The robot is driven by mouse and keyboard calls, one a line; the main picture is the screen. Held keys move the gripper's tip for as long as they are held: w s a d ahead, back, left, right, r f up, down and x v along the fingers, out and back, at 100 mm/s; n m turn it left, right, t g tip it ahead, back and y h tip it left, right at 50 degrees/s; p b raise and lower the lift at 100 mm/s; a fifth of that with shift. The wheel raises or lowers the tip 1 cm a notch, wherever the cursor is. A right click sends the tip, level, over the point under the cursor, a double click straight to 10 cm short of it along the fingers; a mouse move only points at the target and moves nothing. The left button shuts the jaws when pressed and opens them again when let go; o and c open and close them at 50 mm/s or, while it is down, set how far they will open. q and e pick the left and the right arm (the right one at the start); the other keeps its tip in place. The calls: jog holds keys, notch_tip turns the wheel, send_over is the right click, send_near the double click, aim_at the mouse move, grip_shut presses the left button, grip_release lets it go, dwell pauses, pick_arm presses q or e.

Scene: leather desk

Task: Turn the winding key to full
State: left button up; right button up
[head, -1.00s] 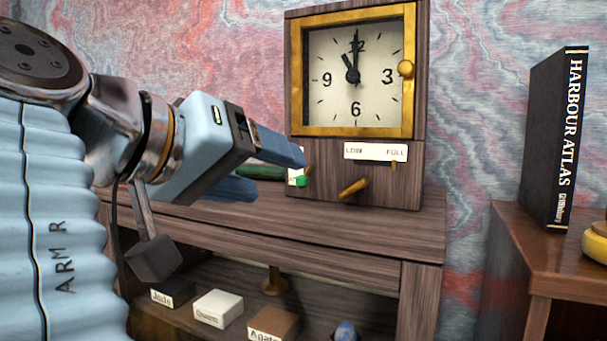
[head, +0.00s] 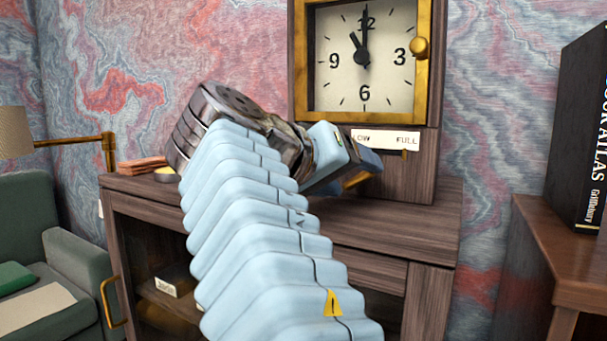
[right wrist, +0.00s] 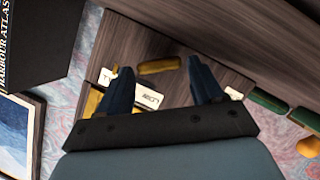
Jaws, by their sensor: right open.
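The wooden clock (head: 421,165) stands on the cabinet with a brass-framed dial (head: 345,75). A white label strip (head: 385,139) below the dial reads LOW at left and FULL at right, with a small brass pointer (head: 404,154) under the FULL end. The brass winding key (head: 355,180) sticks out of the clock's base, partly hidden by my right gripper (head: 376,166). In the right wrist view the key (right wrist: 160,66) shows as a bar between the two open, spread fingertips (right wrist: 159,70). I cannot tell whether the fingers reach around it. My left gripper is out of view.
The cabinet top (head: 400,215) is mostly bare in front of the clock. A black book (head: 575,130) stands on a side table at right. A green armchair (head: 75,260) and lamp (head: 15,132) are at left. Green objects (right wrist: 268,103) lie near the clock in the wrist view.

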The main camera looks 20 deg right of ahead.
jog(key=shift+w+d+f, duration=0.15)
jog(key=shift+w+d, duration=0.1)
jog(key=shift+d, duration=0.2)
jog(key=shift+c, duration=0.3)
jog(key=c, duration=0.7)
jog(key=shift+s+m+t+y, duration=0.15)
jog(key=shift+m+t+y, duration=0.4)
jog(key=shift+m, duration=0.55)
jog(key=o, duration=0.8)
jog(key=shift+c, duration=0.2)
